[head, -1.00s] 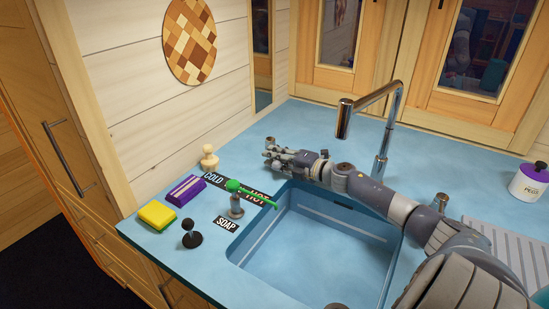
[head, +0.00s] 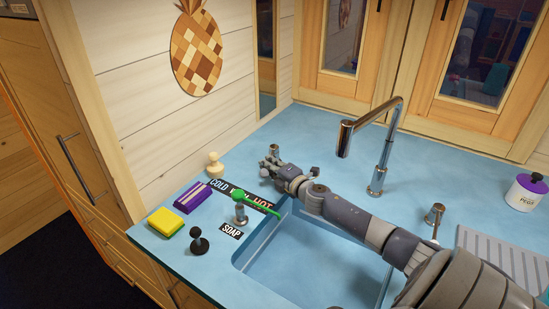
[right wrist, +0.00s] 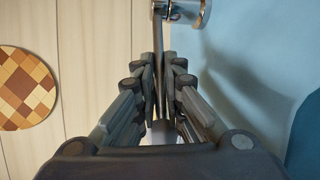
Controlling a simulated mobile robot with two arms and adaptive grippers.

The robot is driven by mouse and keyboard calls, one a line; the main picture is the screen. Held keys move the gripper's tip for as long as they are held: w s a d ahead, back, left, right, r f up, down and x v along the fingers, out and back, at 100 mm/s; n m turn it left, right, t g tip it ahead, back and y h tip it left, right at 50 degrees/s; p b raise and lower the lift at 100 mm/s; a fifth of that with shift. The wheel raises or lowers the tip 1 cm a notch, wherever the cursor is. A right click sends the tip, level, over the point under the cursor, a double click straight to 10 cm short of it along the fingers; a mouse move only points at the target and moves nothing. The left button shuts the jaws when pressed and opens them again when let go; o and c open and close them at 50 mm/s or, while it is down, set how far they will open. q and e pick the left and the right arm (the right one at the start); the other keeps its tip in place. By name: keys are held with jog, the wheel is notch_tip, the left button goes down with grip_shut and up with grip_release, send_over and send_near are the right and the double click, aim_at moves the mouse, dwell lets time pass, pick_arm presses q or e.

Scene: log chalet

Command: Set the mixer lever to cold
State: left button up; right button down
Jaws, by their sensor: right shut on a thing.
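My right gripper (head: 274,166) reaches in from the right, over the counter behind the sink. In the right wrist view its fingers (right wrist: 161,75) are shut on the thin mixer lever (right wrist: 158,34). The lever runs from a shiny chrome mixer body (right wrist: 185,13) just past the fingertips back between the fingers. In the head view the fingers mostly hide the mixer. A black label strip (head: 229,191) lies to the left and front of the gripper, with COLD at its left end and HOT in red at its right. My left gripper is not in view.
The sponge (head: 165,221), purple box (head: 193,197), black knob (head: 199,240) and wooden figure (head: 214,166) stand at left. A tall faucet (head: 387,150) rises behind the sink (head: 270,262).

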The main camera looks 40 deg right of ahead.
jog(key=shift+w+a+f+m+g+h+p, duration=0.2)
jog(key=shift+w+a+m+h, duration=0.2)
jog(key=shift+m+h, duration=0.25)
jog(key=shift+w+a+f+m+g+h+p, duration=0.25)
jog(key=shift+a+m+h, duration=0.2)
jog(key=shift+h, duration=0.4)
jog(key=c, duration=1.7)
grip_release()
jog(key=shift+w+r, duration=0.1)
jog(key=shift+r, duration=0.15)
jog(key=shift+v, duration=3.7)
